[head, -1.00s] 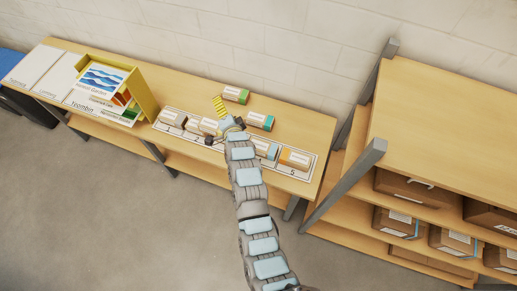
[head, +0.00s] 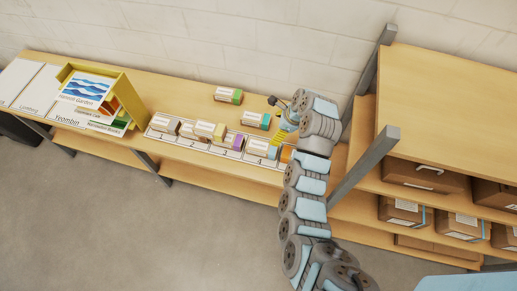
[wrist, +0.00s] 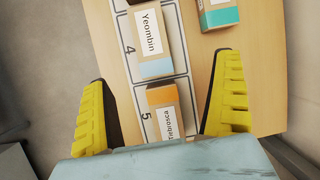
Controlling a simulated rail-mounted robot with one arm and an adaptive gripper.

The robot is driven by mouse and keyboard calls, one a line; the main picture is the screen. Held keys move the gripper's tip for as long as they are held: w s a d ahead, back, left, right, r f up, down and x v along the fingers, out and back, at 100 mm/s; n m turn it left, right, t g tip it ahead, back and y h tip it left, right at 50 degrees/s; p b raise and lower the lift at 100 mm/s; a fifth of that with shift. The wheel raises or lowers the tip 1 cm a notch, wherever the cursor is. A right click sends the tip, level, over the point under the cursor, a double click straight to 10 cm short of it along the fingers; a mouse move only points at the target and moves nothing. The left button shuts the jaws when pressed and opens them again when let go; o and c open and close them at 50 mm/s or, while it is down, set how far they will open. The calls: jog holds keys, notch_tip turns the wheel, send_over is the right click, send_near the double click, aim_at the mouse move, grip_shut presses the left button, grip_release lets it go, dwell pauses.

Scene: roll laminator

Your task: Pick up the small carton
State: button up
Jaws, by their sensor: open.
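Several small cartons lie on the wooden table. In the wrist view a carton with an orange end (wrist: 163,97) lies on slot 5, between my finger lines and partly hidden by my gripper's body. In the head view its orange end (head: 287,154) shows beside my arm. My gripper (wrist: 160,70) is open and empty, its yellow fingers spread to either side above the slot strip. A carton labelled Yeombin with a light-blue end (wrist: 150,40) lies on slot 4. A teal-ended carton (wrist: 218,14) lies off the strip. The pictures do not show which one is meant.
More cartons lie left on the strip, including a purple-ended one (head: 229,139). A green-ended carton (head: 228,95) lies behind. A yellow holder (head: 130,93) with printed cards stands left. A shelf rack (head: 372,165) with brown boxes is close on the right.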

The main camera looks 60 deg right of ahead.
jog(key=s, duration=0.2)
jog(key=b, duration=0.5)
send_near(263, 146)
jog(key=shift+s+d+r+m+y, duration=0.3)
jog(key=shift+d+r+y, duration=0.05)
jog(key=shift+d+y, duration=0.05)
jog(key=shift+w+a+f+p, duration=0.1)
jog(key=shift+w+f+p, duration=0.1)
jog(key=shift+f+p, duration=0.15)
jog(key=shift+p+x, duration=0.45)
jog(key=shift+x, duration=2.7)
jog(key=shift+f, duration=0.1)
jog(key=shift+p+x, duration=0.4)
jog(key=shift+x, duration=2.05)
